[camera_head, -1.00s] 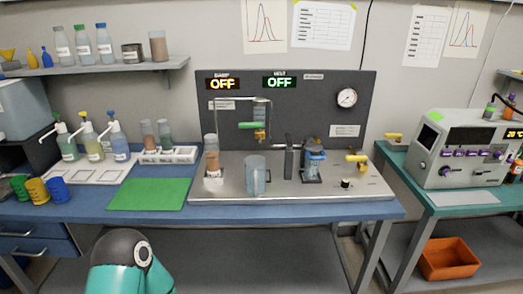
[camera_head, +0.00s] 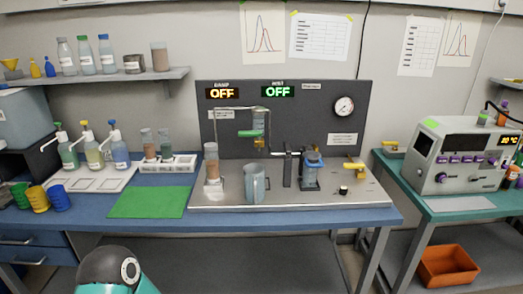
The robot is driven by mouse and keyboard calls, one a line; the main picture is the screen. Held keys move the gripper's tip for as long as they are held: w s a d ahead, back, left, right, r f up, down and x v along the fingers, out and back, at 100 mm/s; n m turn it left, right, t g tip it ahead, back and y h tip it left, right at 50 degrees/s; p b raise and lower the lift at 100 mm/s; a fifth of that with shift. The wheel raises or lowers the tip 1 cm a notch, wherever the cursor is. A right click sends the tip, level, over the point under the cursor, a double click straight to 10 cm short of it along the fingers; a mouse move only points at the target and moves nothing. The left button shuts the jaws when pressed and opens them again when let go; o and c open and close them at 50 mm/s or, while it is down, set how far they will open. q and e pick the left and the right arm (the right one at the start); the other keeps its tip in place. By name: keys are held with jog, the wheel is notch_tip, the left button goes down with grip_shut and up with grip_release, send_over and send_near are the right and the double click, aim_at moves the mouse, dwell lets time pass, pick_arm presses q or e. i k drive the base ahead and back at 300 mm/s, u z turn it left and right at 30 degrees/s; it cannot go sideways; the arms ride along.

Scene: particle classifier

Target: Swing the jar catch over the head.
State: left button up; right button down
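The classifier rig stands on the blue bench, with a metal base plate (camera_head: 350,196) and a dark back panel (camera_head: 300,128). A small jar with a blue top (camera_head: 313,168) stands right of centre on the plate, beside a dark upright post (camera_head: 288,170). A horizontal metal arm runs from the post toward the jar's top. I cannot tell which small part is the catch or how it sits. A clear jug (camera_head: 255,184) stands at the plate's front. Neither gripper is in view; only a teal and black link of mine shows at the lower left.
A tall glass vessel (camera_head: 212,166) stands at the plate's left. A yellow-handled valve (camera_head: 354,168) is at its right. A green mat (camera_head: 150,202) lies clear on the bench. Both display signs read OFF. A side bench holds an instrument (camera_head: 465,157).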

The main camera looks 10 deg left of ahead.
aim_at(287, 146)
jog(key=u, duration=0.6)
jog(key=i, duration=0.35)
jog(key=u, duration=0.35)
